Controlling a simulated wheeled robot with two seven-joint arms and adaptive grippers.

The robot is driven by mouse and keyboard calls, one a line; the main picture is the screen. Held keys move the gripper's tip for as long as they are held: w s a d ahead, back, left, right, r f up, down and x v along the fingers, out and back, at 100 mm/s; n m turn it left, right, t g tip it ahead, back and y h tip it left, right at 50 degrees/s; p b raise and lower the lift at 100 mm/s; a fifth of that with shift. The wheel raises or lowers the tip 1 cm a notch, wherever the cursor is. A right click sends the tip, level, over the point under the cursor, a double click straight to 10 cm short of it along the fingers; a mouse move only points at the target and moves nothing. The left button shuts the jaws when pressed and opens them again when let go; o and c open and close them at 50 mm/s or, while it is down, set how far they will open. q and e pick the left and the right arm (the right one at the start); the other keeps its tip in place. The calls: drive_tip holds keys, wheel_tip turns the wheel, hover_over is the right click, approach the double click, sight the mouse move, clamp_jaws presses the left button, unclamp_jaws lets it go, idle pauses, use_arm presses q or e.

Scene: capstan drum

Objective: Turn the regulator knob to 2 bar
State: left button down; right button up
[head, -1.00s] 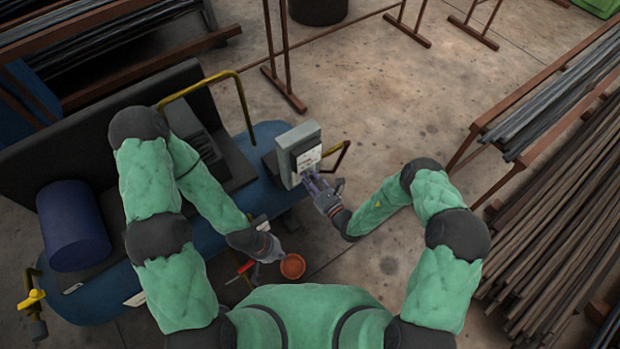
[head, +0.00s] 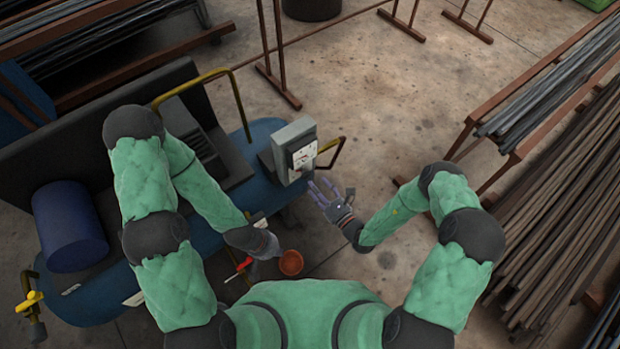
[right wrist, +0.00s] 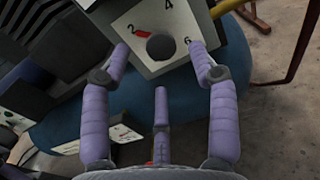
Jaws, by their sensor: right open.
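The regulator knob (right wrist: 160,46) is a round dark knob on a pale dial plate (right wrist: 150,22) marked 2, 4 and 6. A red mark beside the knob points toward the 2. In the head view the plate sits on the face of a grey box (head: 296,135). My right gripper (head: 318,188) is open and empty, just below and in front of the box; its spread purple fingers (right wrist: 160,62) are apart from the knob in the right wrist view. My left gripper (head: 268,250) is low in the head view, near an orange-brown cup; its fingers are not clear.
A blue bench (head: 262,130) carries the box, a blue drum (head: 68,226) and yellow rails. The orange-brown cup (head: 290,262) and a red handle (head: 245,263) are near my left gripper. Racks of bars (head: 545,220) stand at the right. Floor between is clear.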

drive_tip(key=shift+v, duration=2.7)
